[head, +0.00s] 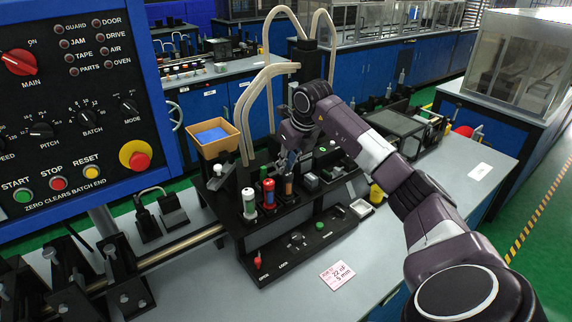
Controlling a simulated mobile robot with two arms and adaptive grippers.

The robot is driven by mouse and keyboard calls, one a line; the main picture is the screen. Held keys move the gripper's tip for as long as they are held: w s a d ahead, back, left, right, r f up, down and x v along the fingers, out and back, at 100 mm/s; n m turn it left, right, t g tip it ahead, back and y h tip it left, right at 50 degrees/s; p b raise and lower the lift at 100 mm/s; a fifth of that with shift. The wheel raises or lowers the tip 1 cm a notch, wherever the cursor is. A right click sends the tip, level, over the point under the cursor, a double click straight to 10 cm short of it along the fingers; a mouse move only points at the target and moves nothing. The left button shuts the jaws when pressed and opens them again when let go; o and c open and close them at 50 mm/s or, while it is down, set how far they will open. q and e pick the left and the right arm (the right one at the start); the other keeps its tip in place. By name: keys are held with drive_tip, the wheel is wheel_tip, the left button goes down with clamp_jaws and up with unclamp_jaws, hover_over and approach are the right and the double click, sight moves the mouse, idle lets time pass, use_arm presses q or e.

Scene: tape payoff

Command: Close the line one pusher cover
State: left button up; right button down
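My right arm comes in from the lower right and reaches over the black station on the bench. My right gripper (288,160) points down at the station, just above a dark bottle with an orange-brown band (287,186). Its fingers are small and dark against the station, so I cannot tell whether they are open or touching anything. A low dark-framed box with a clear top (392,126) sits on the bench behind my forearm; I cannot tell whether it is the pusher cover. No label for line one is readable. My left gripper is not in view.
A control panel (75,100) fills the upper left. A white bottle (249,203), a red bottle (268,192) and a yellow bin (212,137) stand around the station. Pale hoses (268,80) arch above it. A paper card (337,275) lies on the clear front bench.

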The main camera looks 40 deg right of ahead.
drive_tip(key=shift+a, duration=0.1)
drive_tip(key=a, duration=0.3)
drive_tip(key=shift+w, duration=0.2)
drive_tip(key=c, duration=2.2)
unclamp_jaws()
drive_tip(key=o, duration=0.4)
drive_tip(key=shift+a, duration=0.2)
drive_tip(key=shift+c, duration=0.2)
drive_tip(key=shift+d, duration=0.1)
